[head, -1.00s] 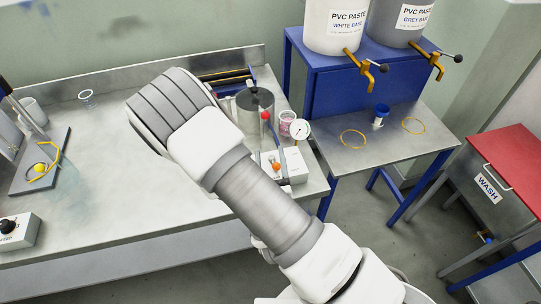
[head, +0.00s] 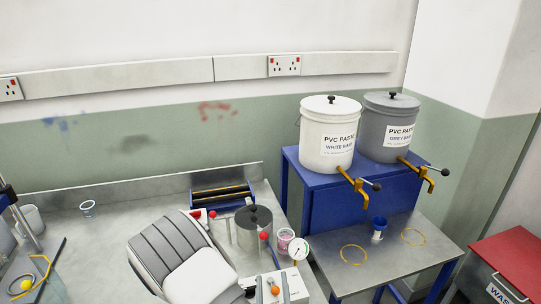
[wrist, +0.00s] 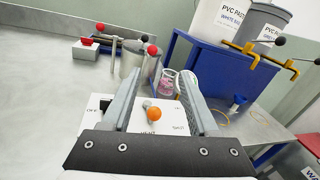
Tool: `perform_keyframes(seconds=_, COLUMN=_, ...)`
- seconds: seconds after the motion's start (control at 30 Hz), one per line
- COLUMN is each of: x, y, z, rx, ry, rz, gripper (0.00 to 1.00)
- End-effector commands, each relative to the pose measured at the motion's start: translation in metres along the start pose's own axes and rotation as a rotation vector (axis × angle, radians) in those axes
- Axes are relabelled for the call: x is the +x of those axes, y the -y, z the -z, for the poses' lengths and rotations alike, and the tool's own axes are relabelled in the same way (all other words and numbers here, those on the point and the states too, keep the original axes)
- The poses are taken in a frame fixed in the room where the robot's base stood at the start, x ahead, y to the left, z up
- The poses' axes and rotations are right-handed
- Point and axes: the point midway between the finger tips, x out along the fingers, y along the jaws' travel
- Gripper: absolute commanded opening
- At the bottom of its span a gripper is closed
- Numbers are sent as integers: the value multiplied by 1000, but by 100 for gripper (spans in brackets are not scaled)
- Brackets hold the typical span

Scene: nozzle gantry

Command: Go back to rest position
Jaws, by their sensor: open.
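My gripper (wrist: 156,60) is open in the wrist view, with its two grey fingers apart and nothing held between them. Beyond and below the fingers is a white control box (wrist: 135,112) with an orange knob (wrist: 154,114); I cannot tell the exact gap. In the head view my arm rises from the bottom edge over the metal bench, and my gripper is hidden behind it. The control box (head: 293,287) shows just right of my arm, next to a steel cylinder (head: 254,232).
A pressure gauge (head: 300,250) and a cup of pink paste (head: 285,239) stand beside the cylinder. White (head: 328,145) and grey (head: 385,135) paste buckets with taps stand on a blue stand. The bench's left middle is clear.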

Motion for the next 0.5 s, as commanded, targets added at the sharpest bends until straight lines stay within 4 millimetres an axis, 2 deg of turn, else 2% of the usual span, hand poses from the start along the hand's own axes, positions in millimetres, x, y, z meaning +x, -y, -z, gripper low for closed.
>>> perform_keyframes(seconds=0.13, x=15, y=43, z=-32, rx=49, ry=43, rz=202, gripper=60)
perform_keyframes(seconds=0.27, x=17, y=100, z=-64, rx=122, ry=73, rz=464, gripper=60)
perform_keyframes(seconds=0.37, x=8, y=145, z=-84, rx=194, ry=86, rz=668, gripper=60)
perform_keyframes(seconds=0.5, x=-17, y=199, z=-102, rx=320, ry=88, rz=943, gripper=60)
